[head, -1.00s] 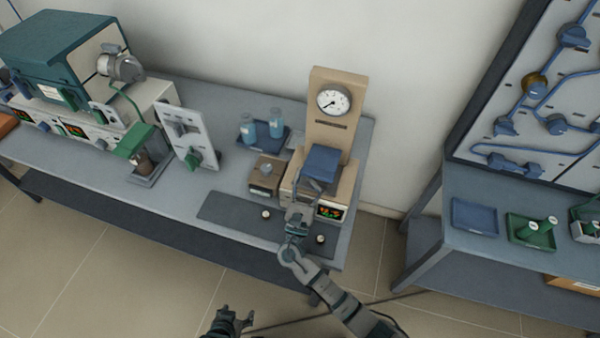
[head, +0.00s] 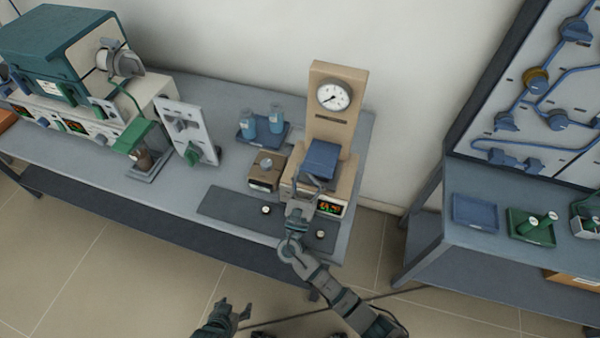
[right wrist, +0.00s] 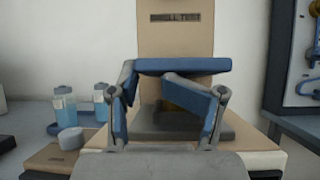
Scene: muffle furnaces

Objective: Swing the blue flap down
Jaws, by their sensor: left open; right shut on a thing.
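The blue flap (head: 322,158) sits raised on the front of the beige tester with a round dial, at the right end of the bench. In the right wrist view its blue top bar (right wrist: 182,66) runs across the middle. The exact contact is partly hidden by the fingers. My left gripper (head: 238,312) is open and empty, low in front of the bench.
A small brown box (head: 265,168) and a tray with blue bottles (head: 262,125) stand left of the tester. A dark mat (head: 232,205) lies in front. A white switch panel (head: 188,130) stands further left. A second bench (head: 520,255) is on the right.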

